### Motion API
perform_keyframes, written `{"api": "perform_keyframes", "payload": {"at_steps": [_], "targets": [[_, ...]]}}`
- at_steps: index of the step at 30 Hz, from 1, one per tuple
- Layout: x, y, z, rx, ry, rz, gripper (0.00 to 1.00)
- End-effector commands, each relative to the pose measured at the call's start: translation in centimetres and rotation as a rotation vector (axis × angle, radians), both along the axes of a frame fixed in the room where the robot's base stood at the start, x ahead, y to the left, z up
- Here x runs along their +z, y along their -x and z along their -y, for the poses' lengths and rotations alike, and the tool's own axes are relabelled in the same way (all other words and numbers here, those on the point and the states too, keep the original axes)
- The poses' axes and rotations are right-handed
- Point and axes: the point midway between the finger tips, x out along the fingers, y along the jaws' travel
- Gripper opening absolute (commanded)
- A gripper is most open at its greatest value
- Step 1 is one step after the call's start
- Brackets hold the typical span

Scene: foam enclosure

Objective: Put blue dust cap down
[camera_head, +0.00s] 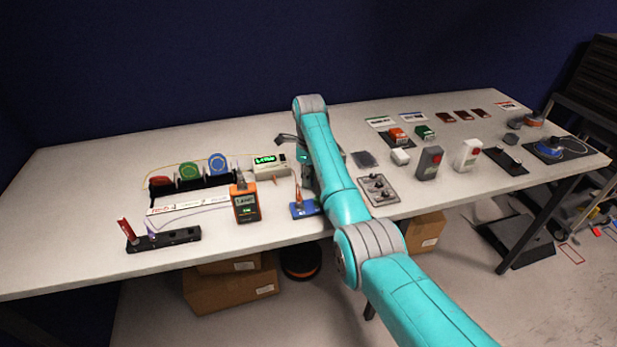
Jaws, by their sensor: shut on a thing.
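My arm reaches over the middle of the table, and its wrist points down beside the upper arm link. My gripper (305,183) is partly hidden behind that link, just behind a small blue block (303,209) with a copper-coloured upright part. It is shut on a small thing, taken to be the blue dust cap. The cap itself is too small or hidden to make out, and I cannot tell whether it touches the table.
An orange meter (245,204) and a pale display box (270,164) stand left of my gripper. Spools (218,165) and a black holder (163,239) are farther left. A grey panel with knobs (377,190) lies to the right. The table's far left is clear.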

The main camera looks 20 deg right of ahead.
Motion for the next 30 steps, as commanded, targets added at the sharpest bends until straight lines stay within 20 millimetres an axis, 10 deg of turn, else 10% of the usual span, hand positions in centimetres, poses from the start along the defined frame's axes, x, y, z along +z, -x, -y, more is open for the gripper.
{"api": "perform_keyframes", "payload": {"at_steps": [3, 6, 17, 30], "targets": [[-0.3, 0.0, 0.0, 0.000, 0.000, -0.001, 0.17], [-0.2, 0.0, 0.0, 0.000, 0.000, 0.000, 0.52], [0.1, 0.0, 0.0, 0.000, 0.001, 0.001, 0.52], [6.1, -0.1, 0.0, 0.000, 0.000, 0.001, 0.52]]}}
